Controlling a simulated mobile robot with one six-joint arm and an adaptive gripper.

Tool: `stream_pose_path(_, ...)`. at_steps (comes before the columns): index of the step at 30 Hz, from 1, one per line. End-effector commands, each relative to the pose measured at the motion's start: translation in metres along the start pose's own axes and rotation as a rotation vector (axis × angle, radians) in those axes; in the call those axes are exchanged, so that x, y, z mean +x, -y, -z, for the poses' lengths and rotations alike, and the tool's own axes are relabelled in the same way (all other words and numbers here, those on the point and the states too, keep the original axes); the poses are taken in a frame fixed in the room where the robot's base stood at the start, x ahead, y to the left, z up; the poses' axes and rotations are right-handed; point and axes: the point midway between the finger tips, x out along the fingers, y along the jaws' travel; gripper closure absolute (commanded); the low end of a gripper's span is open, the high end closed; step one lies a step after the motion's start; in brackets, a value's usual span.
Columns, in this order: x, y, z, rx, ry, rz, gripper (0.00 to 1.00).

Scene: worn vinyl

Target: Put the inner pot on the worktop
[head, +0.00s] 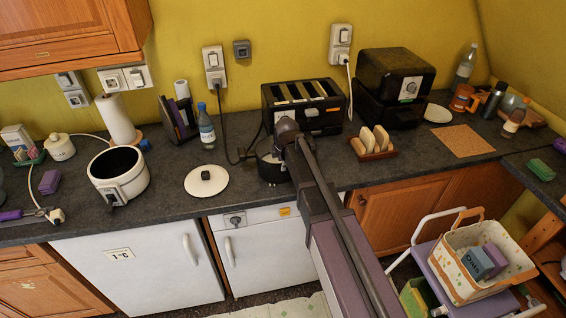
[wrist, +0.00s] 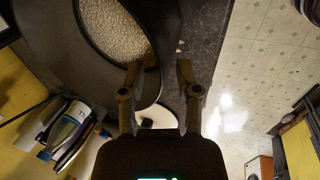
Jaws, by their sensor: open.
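The inner pot (head: 268,168) is dark, stands at the worktop's middle in the head view, and is partly hidden behind my arm. In the wrist view the inner pot (wrist: 170,35) is large and close, with pale grains inside. My gripper (wrist: 158,68) is open at its rim, one finger over the inside and the other outside. My gripper (head: 287,135) covers part of the pot in the head view. The pot appears upright on the dark worktop (head: 330,180); its base contact is hidden. The white cooker (head: 122,190) stands open to the left, its inside black.
A white lid (head: 206,183) with a black knob lies left of the pot. A water bottle (head: 207,128), a black toaster (head: 303,103) and a toast rack (head: 374,147) stand near it. A cord hangs behind the pot. A trolley basket (head: 470,290) is below right.

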Motion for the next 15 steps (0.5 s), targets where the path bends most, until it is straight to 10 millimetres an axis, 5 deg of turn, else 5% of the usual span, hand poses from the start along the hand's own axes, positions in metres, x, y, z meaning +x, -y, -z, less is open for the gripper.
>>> stream_pose_path(15,-0.028,-0.001,0.000,0.000,0.000,0.000,0.57)
